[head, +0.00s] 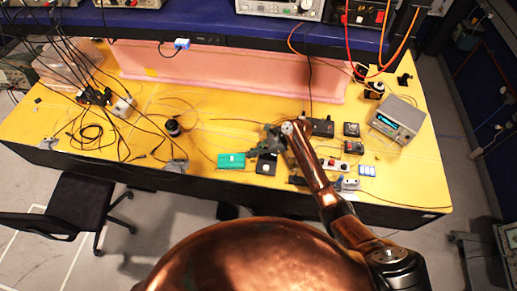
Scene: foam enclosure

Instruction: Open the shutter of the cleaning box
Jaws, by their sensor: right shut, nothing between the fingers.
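My right gripper (272,138) reaches over the middle of the yellow bench, at the end of a copper-coloured arm from the lower right. It looks shut and empty. A small black box (266,165) with a pale spot on top sits just below it in the picture. Another dark box (322,127) sits to the gripper's right. I cannot tell which of these is the cleaning box, and no shutter can be made out. I cannot tell whether the gripper touches anything. My left gripper is not in view.
A green board (231,161) lies left of the black box. Several small modules and a grey display instrument (397,119) stand to the right. A pink foam panel (220,68) runs along the bench's back. Loose cables (90,135) cover the left side. A blue shelf overhangs the back.

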